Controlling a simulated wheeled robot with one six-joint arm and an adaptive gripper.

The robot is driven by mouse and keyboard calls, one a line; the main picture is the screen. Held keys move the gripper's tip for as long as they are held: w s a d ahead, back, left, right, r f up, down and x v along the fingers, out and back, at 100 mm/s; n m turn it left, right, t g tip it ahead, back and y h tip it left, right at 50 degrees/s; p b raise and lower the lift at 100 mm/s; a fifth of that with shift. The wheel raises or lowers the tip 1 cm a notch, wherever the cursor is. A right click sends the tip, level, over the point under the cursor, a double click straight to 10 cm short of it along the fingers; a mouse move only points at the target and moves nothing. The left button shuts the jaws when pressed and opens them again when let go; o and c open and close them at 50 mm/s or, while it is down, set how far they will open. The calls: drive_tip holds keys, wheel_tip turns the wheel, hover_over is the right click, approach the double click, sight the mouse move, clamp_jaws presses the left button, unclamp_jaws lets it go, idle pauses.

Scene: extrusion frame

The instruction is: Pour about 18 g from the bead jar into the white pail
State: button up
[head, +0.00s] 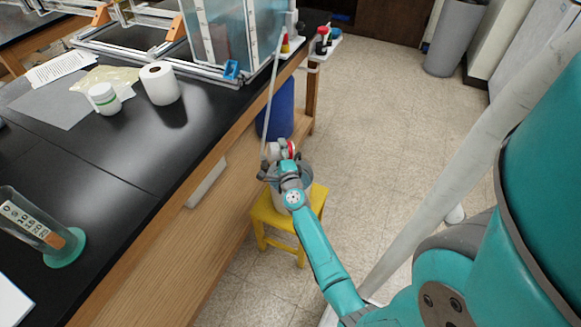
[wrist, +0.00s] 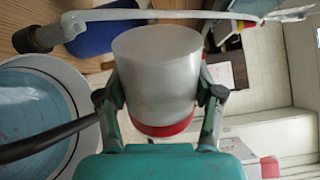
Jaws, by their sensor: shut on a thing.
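The bead jar (wrist: 160,75) is a translucent whitish cylinder with a red end. In the wrist view my gripper (wrist: 160,98) is shut on its sides. In the head view the jar (head: 276,152) looks tipped on its side, red end to the right, in my gripper (head: 284,158). The white pail (wrist: 72,92) is at the left of the wrist view, pale blue inside. In the head view the pail (head: 306,178) stands on a yellow stool below the gripper, partly hidden by my arm. I see no falling beads; the fill level cannot be told.
A blue bin (head: 280,110) is behind. Floor to the right is mostly clear.

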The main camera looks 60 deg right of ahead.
drive_tip(key=shift+s+d+r+m, duration=0.1)
drive_tip(key=shift+r+m, duration=0.05)
drive_tip(key=shift+m, duration=0.25)
idle(0.8)
